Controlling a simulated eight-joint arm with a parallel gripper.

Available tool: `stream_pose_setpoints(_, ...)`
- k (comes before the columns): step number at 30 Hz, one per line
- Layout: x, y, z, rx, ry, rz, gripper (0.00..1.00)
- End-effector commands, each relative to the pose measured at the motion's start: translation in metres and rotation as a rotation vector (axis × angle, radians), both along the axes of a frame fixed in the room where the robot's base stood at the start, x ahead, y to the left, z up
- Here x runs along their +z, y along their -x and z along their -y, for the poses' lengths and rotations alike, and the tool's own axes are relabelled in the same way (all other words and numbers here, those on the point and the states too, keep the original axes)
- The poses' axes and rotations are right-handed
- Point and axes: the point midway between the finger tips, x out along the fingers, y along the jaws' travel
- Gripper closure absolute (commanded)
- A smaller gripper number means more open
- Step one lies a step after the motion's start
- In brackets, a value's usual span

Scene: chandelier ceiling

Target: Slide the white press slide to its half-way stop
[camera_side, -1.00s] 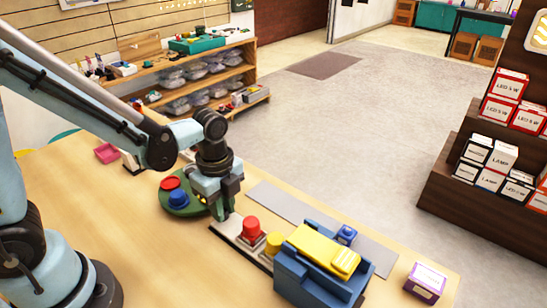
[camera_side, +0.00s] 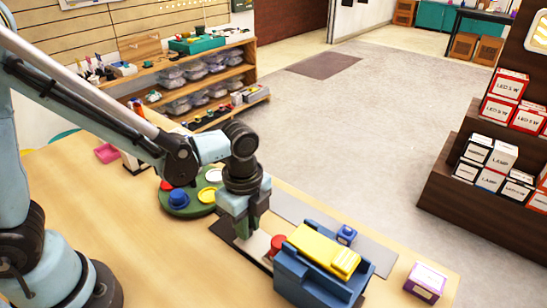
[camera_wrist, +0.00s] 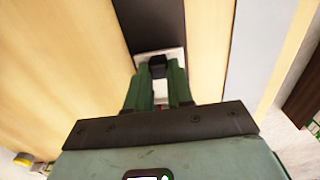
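The blue press (camera_side: 310,278) with a yellow top (camera_side: 325,250) stands at the right of the table in the side view. The white press slide (camera_side: 255,244) lies on a dark track (camera_side: 226,232), its right part running toward the press. A red piece (camera_side: 278,243) sits on it close to the press. My gripper (camera_side: 245,230) points down at the slide's left end. In the wrist view my gripper's green fingers (camera_wrist: 158,72) are on both sides of a black handle (camera_wrist: 157,62) on the white slide (camera_wrist: 172,56), apparently closed on it.
A green round tray (camera_side: 181,211) with red, blue, yellow and white pieces stands left of my gripper. The front table is clear.

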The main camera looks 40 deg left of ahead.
Motion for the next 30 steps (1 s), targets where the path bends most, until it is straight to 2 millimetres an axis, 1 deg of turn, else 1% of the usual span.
stream_pose_setpoints(1,0.0,0.0,0.0,0.001,0.001,0.001,0.71)
stream_pose_setpoints(4,0.0,0.0,0.0,0.001,0.001,0.001,0.56)
stream_pose_setpoints(5,0.0,0.0,0.0,0.001,0.001,0.001,0.53)
stream_pose_setpoints(13,0.0,0.0,0.0,0.0,0.0,0.0,0.53)
stream_pose_setpoints(17,0.006,0.0,0.0,0.0,0.0,0.0,0.53)
stream_pose_setpoints(20,0.015,0.0,0.0,0.0,0.0,0.0,0.53)
stream_pose_setpoints(23,0.029,0.001,0.0,0.0,0.0,0.0,0.53)
stream_pose_setpoints(30,0.066,0.0,0.0,0.0,0.0,0.0,0.53)
